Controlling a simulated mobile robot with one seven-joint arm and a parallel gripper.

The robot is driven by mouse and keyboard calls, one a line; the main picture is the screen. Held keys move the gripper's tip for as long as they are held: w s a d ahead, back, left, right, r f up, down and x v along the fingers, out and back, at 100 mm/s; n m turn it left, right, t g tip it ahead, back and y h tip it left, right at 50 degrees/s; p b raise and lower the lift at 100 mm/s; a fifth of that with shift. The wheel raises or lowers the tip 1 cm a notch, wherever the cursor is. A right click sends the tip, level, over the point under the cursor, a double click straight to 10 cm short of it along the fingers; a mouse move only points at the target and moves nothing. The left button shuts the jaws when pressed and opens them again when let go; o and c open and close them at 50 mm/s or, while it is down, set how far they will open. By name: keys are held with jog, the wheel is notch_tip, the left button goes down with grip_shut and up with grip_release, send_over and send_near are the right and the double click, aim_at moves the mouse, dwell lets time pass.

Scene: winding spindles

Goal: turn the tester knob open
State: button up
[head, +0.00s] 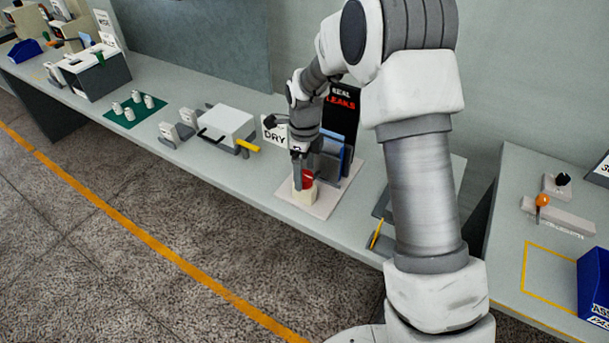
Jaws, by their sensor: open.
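The tester knob (308,180) is red and sits on top of a cream post (304,194) on a pale base plate (326,205). My gripper (303,178) points down at the knob, with a dark finger in front of its left part. The jaws are open. I cannot tell whether the fingers touch the knob. The gripper hides part of the knob, so its turn angle is unclear. Behind it stand grey and blue tester panels (347,158) and a black sign with red and white letters (341,112).
A "DRY" sign (272,134) and a white box with a yellow handle (228,124) stand left of the tester. Farther left is a green mat (135,111) with several white spindles. A second table at right holds an orange-knobbed fixture (542,201) and a blue bin (596,279).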

jog(key=shift+f, duration=0.85)
jog(key=shift+c, duration=0.4)
jog(key=c, duration=1.3)
